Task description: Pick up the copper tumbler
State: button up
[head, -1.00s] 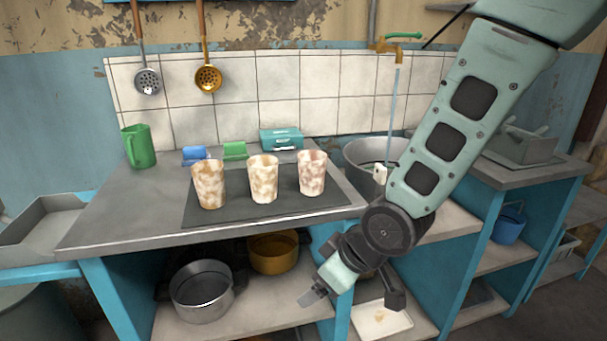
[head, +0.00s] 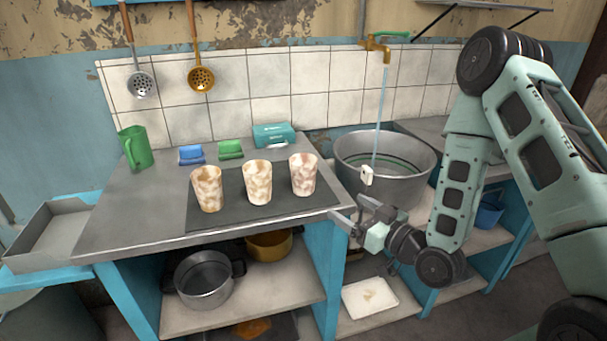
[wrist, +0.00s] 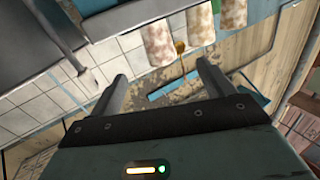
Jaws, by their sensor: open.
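Three mottled tumblers stand upright in a row on the dark mat (head: 262,214). The left tumbler (head: 207,190) has orange-brown patches, the middle tumbler (head: 257,184) is cream and tan, and the right tumbler (head: 303,175) is pinkish brown. I cannot tell for certain which is the copper one. My gripper (head: 350,212) is open and empty by the counter's right front corner, right of the tumblers and apart from them. In the wrist view my fingers (wrist: 161,72) are spread; the tumblers show upside down at the top, the nearest-looking one (wrist: 158,40) beyond the gap.
A large metal basin (head: 385,165) under the tap (head: 385,45) stands right of the counter. The counter's front left is clear.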

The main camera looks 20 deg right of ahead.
aim_at(311, 180)
jog(key=b+x, duration=0.5)
jog(key=x, duration=0.7)
jog(key=shift+d+r+x, duration=0.1)
jog(key=shift+d+x, duration=0.05)
jog(key=shift+x, duration=1.15)
jog(key=shift+d+r+x, duration=0.1)
jog(key=shift+d+x, duration=0.05)
jog(key=shift+x, duration=1.2)
jog(key=shift+w, duration=0.1)
jog(key=c, duration=1.1)
